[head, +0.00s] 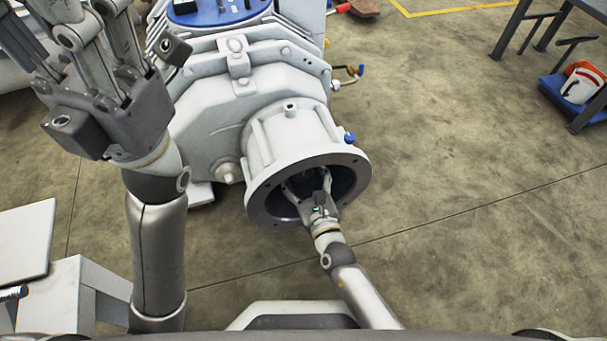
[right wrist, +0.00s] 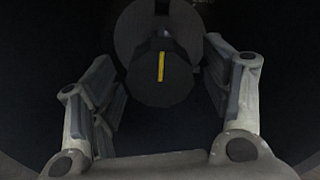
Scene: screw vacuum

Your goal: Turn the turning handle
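The turning handle (right wrist: 160,75) is a dark round knob with a yellow stripe, seen in the right wrist view. The stripe stands nearly upright. My right gripper (right wrist: 165,95) has its fingers spread on either side of the knob, with dark gaps visible; I cannot tell whether either finger touches it. In the head view my right gripper (head: 308,185) reaches into the round flanged opening of the white vacuum pump (head: 215,125); the knob is hidden there. My left gripper (head: 95,45) is raised at the upper left, its fingers apart and nothing seen between them.
The flange rim (head: 262,205) surrounds my right gripper closely. A small blue knob (head: 350,138) sits on the flange's right side. A white table (head: 65,290) stands at the lower left.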

